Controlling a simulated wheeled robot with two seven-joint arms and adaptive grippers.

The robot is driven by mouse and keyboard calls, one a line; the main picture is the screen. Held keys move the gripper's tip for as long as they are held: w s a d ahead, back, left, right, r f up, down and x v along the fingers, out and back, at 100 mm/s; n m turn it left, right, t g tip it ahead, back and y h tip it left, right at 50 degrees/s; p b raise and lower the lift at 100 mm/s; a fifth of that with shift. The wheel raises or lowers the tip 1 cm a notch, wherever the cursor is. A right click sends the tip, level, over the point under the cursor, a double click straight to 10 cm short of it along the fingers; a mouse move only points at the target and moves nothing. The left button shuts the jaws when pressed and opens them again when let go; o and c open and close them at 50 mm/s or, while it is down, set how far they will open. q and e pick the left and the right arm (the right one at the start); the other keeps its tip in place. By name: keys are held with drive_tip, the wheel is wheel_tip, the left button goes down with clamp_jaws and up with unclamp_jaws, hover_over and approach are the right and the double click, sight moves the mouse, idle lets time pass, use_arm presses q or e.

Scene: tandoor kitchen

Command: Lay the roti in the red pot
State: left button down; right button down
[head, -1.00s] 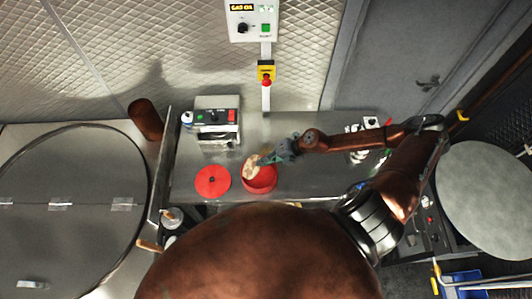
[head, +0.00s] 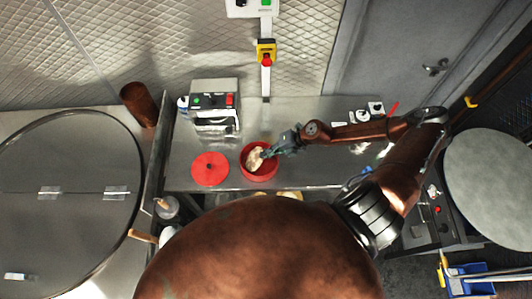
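The roti (head: 254,159) is pale and lies within the outline of the open red pot (head: 259,177) on the steel counter. Whether it touches the pot's floor cannot be told. My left gripper is not in view.
A red lid (head: 210,169) lies on the counter (head: 300,172) left of the pot. A control box (head: 214,108) stands behind it. Small containers (head: 358,115) stand at the back right. A large round steel lid (head: 68,225) is at the left.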

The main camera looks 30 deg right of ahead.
drive_tip(key=shift+f, duration=0.5)
drive_tip(key=c, duration=2.7)
unclamp_jaws()
drive_tip(key=o, duration=0.6)
drive_tip(key=shift+r, duration=0.1)
drive_tip(key=shift+p+v, duration=1.55)
drive_tip(key=shift+v, duration=2.15)
drive_tip(key=shift+r, duration=0.1)
